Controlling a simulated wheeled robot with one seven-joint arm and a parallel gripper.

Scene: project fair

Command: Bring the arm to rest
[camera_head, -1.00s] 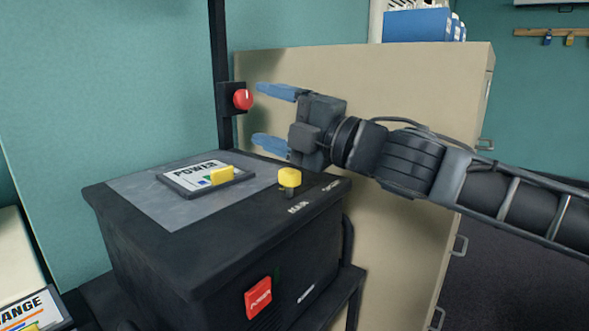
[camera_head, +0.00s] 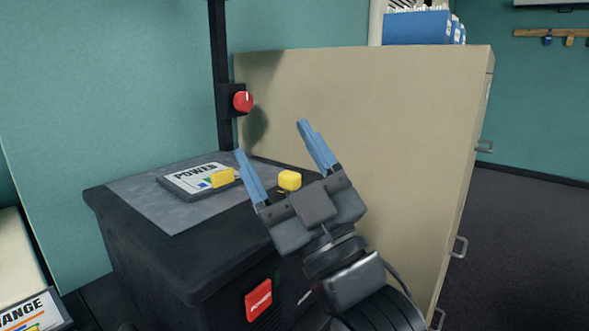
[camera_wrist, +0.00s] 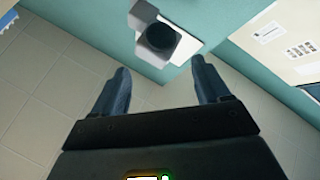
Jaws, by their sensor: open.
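My gripper (camera_head: 279,144) is open and empty, with its two blue fingers spread and pointing up and slightly left in the head view. It appears in front of the right part of the black box (camera_head: 150,255). The wrist view shows the two dark fingers (camera_wrist: 160,90) apart with nothing between them. A white fixture with a dark round face (camera_wrist: 160,36) shows beyond the fingertips in the wrist view. My arm enters from the bottom of the head view and covers part of the box's front right side.
A red knob (camera_head: 243,101) sits on a dark post (camera_head: 218,60). A beige cabinet (camera_head: 400,150) stands behind. Dark floor (camera_head: 530,230) at right is clear.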

